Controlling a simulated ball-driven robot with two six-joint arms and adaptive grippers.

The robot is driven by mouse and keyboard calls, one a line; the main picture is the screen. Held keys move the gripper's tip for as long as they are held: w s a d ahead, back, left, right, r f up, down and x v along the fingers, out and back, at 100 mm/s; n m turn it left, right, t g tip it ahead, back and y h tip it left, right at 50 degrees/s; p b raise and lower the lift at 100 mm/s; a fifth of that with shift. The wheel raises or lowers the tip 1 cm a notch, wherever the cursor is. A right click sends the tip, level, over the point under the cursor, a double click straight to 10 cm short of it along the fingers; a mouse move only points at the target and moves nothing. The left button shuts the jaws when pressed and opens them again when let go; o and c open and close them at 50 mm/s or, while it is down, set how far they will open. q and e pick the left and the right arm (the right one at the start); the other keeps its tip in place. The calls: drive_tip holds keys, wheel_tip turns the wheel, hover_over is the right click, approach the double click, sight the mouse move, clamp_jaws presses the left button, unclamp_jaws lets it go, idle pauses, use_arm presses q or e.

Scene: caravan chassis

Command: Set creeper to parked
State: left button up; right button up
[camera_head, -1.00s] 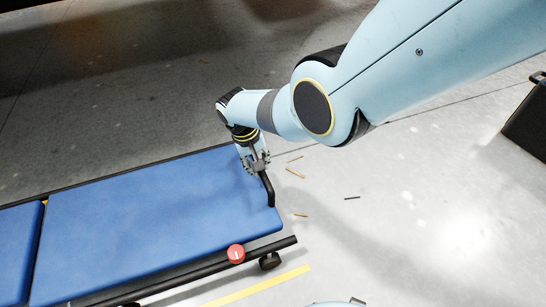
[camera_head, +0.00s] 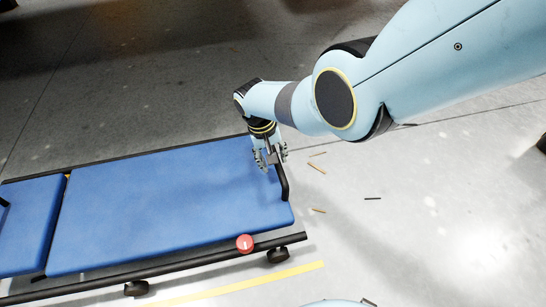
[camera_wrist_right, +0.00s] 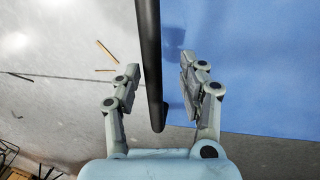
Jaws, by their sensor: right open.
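The creeper is a long blue padded board (camera_head: 165,205) on a black frame with casters, lying from the left edge to the middle of the head view. A black handle bar (camera_head: 284,182) stands at its right end. My right gripper (camera_head: 270,157) is open at this handle. In the right wrist view the bar (camera_wrist_right: 150,60) runs between the two spread fingers (camera_wrist_right: 158,75), with a gap visible on each side. The blue pad also shows there (camera_wrist_right: 260,70). A red round knob (camera_head: 245,243) sits on the near frame rail. My left gripper is not in view.
Yellow floor tape (camera_head: 240,284) runs along the creeper's near side. Several small sticks (camera_head: 317,168) lie on the grey floor right of the handle. A dark object (camera_head: 541,144) shows at the right edge. The floor at the right is mostly clear.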

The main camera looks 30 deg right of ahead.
drive_tip(key=shift+r, duration=0.15)
drive_tip(key=shift+r, duration=0.6)
wheel_tip(320, 180, up, 10)
drive_tip(key=a, duration=0.2)
drive_tip(key=shift+w+r, duration=0.15)
drive_tip(key=shift+w, duration=0.1)
drive_tip(key=shift+a, duration=0.1)
